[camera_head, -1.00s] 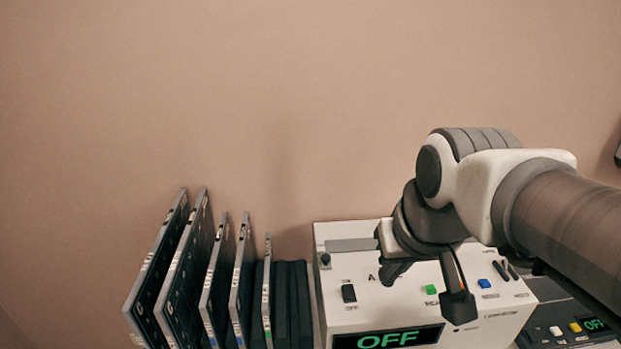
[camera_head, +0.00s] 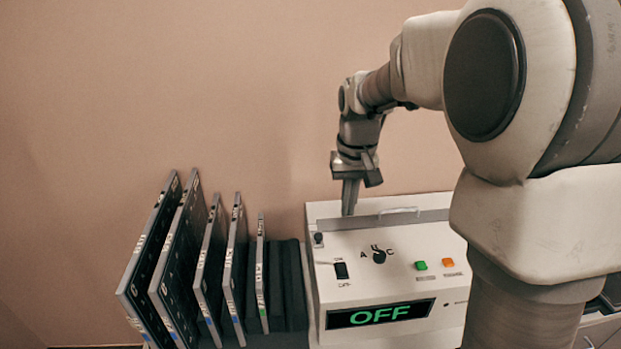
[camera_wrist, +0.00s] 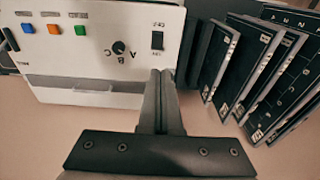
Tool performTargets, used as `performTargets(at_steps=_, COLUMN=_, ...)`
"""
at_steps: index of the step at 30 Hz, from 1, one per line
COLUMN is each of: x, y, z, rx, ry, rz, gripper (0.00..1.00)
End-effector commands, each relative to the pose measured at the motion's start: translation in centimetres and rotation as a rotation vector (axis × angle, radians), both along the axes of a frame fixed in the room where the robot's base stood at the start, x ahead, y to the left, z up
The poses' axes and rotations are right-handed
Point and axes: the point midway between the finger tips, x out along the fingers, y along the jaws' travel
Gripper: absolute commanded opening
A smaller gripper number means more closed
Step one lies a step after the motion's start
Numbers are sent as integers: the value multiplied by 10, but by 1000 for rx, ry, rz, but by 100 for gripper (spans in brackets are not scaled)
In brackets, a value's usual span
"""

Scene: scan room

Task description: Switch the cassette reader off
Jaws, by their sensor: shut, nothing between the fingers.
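The cassette reader (camera_head: 405,247) is a white box in the head view, with a dark display (camera_head: 378,313) reading OFF in green. Its black rocker switch (camera_head: 341,271) is on the left of the top face, and the switch also shows in the wrist view (camera_wrist: 157,40). A round black knob (camera_head: 378,256) marked with letters sits right of it. My gripper (camera_head: 348,212) is shut and empty, pointing down at the back left of the reader, behind the switch. In the wrist view its fingers (camera_wrist: 162,75) overlap the reader's edge. I cannot tell whether they touch it.
A green button (camera_head: 421,265) and an orange button (camera_head: 448,262) are on the reader. Several dark cassettes (camera_head: 180,265) stand in a rack directly left. A wall is close behind. My arm hides the reader's right side.

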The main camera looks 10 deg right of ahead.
Motion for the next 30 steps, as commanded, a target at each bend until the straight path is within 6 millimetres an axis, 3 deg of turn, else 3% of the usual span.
performTargets(at_steps=3, x=18, y=1, z=-21, rx=-4, ry=37, rz=1, gripper=0)
performTargets(at_steps=10, x=39, y=2, z=-48, rx=-9, ry=81, rz=2, gripper=0)
performTargets(at_steps=26, x=44, y=2, z=-56, rx=-10, ry=92, rz=2, gripper=0)
performTargets(at_steps=30, x=44, y=2, z=-66, rx=-10, ry=95, rz=2, gripper=0)
